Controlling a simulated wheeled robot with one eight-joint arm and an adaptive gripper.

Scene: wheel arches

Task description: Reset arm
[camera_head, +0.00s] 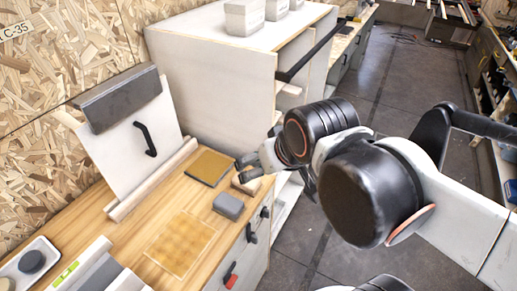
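My gripper (246,168) reaches left from my arm, over the right edge of the wooden worktop (130,238). Its dark fingertips show close above a small wooden block (246,186). I cannot tell whether they touch the block, and the gap between the fingers is not clear from this angle. My arm (365,185) is bent and stretches across the right half of the view.
A grey block (228,206), a brown square pad (209,167) and a yellowish square sheet (181,244) lie on the worktop. A tilted white board (130,150) with a black handle stands behind. A white cabinet (220,85) rises at the back. Open floor (385,85) lies beyond my arm.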

